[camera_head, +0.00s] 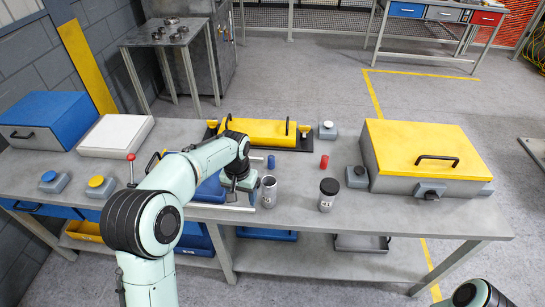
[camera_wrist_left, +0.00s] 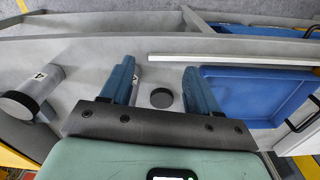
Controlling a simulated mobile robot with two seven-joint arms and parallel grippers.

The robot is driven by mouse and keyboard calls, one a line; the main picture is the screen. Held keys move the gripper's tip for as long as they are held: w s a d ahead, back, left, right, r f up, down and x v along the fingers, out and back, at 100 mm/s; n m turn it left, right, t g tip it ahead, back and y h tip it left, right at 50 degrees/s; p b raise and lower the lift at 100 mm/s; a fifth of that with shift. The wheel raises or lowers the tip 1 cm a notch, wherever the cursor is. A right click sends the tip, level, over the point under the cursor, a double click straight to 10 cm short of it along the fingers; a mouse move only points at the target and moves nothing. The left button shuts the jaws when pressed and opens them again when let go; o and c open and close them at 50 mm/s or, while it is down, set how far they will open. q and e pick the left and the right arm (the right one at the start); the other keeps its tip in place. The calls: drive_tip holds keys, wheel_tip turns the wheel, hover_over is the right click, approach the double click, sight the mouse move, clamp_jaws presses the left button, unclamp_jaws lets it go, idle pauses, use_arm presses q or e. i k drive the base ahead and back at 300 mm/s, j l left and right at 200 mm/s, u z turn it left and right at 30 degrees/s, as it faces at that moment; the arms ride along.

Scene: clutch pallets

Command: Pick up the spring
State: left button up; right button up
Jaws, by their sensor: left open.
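I cannot make out a spring in either view. My left gripper (camera_head: 246,191) is open and empty above the workbench. It is just left of a grey cylindrical cup (camera_head: 269,191) with a dark opening; whether anything is inside is too dark to tell. In the left wrist view my two blue fingers (camera_wrist_left: 159,78) stand apart, and the dark round top of the cup (camera_wrist_left: 161,98) shows between them. A second grey cup with a black top (camera_head: 328,194) stands to the right; it also shows in the left wrist view (camera_wrist_left: 38,88). My right gripper is not in view.
A blue tray (camera_wrist_left: 250,90) lies beside my left gripper on the workbench (camera_head: 400,215). Blue (camera_head: 271,162) and red (camera_head: 324,162) cylinders stand behind the cups. A yellow-lidded box (camera_head: 423,150) is at right. A yellow box (camera_head: 258,130) with a handle is at the back.

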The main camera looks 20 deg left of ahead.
sight(271, 162)
drive_tip(key=i, duration=0.9)
